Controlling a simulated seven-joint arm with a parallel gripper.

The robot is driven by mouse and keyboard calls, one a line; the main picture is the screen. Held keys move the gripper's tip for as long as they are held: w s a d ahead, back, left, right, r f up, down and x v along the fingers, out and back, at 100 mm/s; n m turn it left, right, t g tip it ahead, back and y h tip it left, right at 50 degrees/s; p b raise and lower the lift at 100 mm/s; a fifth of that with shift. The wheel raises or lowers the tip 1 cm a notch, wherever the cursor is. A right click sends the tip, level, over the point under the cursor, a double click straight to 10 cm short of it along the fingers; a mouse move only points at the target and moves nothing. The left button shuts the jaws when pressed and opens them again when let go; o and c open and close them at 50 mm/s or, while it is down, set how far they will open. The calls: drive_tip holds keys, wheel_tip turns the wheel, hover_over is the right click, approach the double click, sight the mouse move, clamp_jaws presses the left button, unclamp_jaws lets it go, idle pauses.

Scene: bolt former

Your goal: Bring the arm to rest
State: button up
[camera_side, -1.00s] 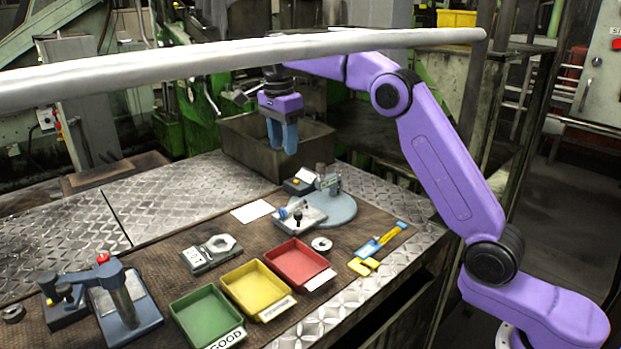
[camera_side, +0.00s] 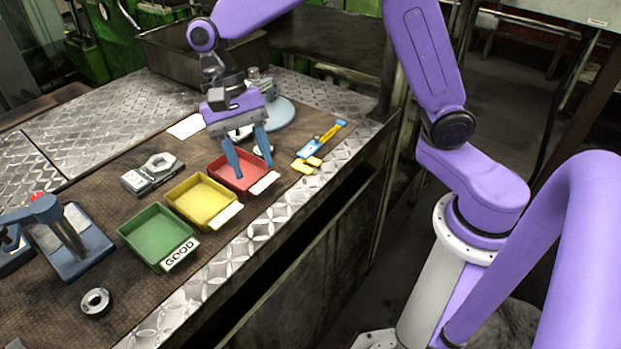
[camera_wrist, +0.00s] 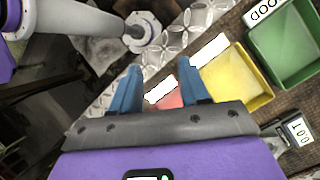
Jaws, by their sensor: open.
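My gripper (camera_side: 253,168) hangs with its blue fingers pointing down over the red tray (camera_side: 222,175) in the side view. The fingers are open and apart, with nothing between them. How high the tips are above the tray is hard to tell. In the wrist view my gripper (camera_wrist: 160,72) shows both blue fingers spread, with part of the red tray (camera_wrist: 174,98) between and beyond them. The gripper hides much of the tray there.
A yellow tray (camera_side: 203,202) and a green tray (camera_side: 157,235) stand beside the red one. A gauge block (camera_side: 152,174), a blue press stand (camera_side: 75,250), a metal ring (camera_side: 96,302) and a blue-yellow caliper (camera_side: 322,143) lie around them. The turntable (camera_side: 282,112) is behind the gripper.

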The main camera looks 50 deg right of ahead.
drive_tip(key=s+d+n+t, duration=0.2)
drive_tip(key=s+d+n, duration=0.5)
drive_tip(key=s+n, duration=0.2)
drive_tip(key=s+d+f+n+t, duration=0.1)
drive_tip(key=s+d+n+t, duration=0.1)
drive_tip(key=s+d+n, duration=0.5)
drive_tip(key=s+n, duration=0.3)
drive_tip(key=shift+s+f+t+h, duration=0.2)
drive_tip(key=shift+s+t+h, duration=0.1)
drive_tip(key=shift+t+h, duration=0.1)
drive_tip(key=shift+d, duration=0.1)
